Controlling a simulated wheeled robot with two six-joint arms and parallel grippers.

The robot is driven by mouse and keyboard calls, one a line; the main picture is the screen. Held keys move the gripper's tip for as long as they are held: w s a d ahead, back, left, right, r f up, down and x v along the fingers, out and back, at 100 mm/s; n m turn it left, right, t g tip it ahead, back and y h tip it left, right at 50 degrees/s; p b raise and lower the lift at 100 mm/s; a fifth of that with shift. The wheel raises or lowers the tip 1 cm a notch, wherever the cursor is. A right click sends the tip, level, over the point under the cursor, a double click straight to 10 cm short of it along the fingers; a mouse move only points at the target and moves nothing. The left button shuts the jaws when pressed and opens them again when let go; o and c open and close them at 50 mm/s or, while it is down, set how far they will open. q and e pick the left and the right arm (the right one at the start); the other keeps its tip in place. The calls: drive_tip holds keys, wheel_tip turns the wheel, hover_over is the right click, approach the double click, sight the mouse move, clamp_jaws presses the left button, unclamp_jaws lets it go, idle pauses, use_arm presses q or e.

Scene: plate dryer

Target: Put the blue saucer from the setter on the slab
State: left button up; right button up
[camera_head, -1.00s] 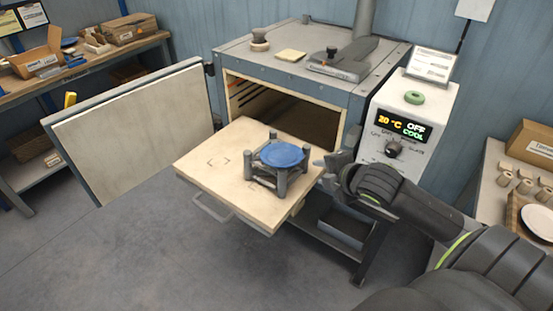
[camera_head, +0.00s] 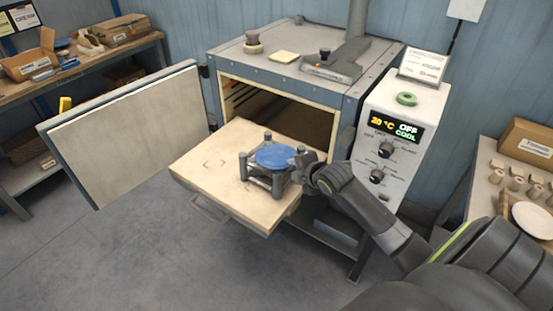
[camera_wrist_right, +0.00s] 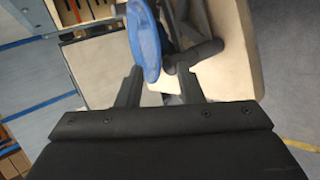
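The blue saucer (camera_head: 275,156) lies flat on top of the dark grey setter (camera_head: 262,182), a frame with short posts. The setter stands on the right part of the cream slab (camera_head: 205,160), which sticks out of the kiln's opening. My right gripper (camera_head: 301,162) is at the saucer's right edge, at about its height. In the right wrist view the saucer (camera_wrist_right: 146,42) shows nearly edge-on, its near rim close to the left finger. The right gripper's fingers (camera_wrist_right: 160,72) are apart there, and I see no grip on the rim. My left gripper is not in view.
The kiln (camera_head: 285,78) stands behind the slab, its door (camera_head: 140,135) swung open to the left. A control box (camera_head: 395,140) is to the right, close behind my right arm. The slab's left part is bare except for faint marks.

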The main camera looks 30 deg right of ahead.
sight(287, 167)
drive_tip(key=p+x, duration=0.1)
drive_tip(key=x, duration=0.2)
drive_tip(key=shift+w+p, duration=0.2)
drive_tip(key=shift+p, duration=0.1)
drive_tip(key=shift+x, duration=0.8)
drive_tip(key=shift+f, duration=0.1)
drive_tip(key=shift+c, duration=0.2)
clamp_jaws()
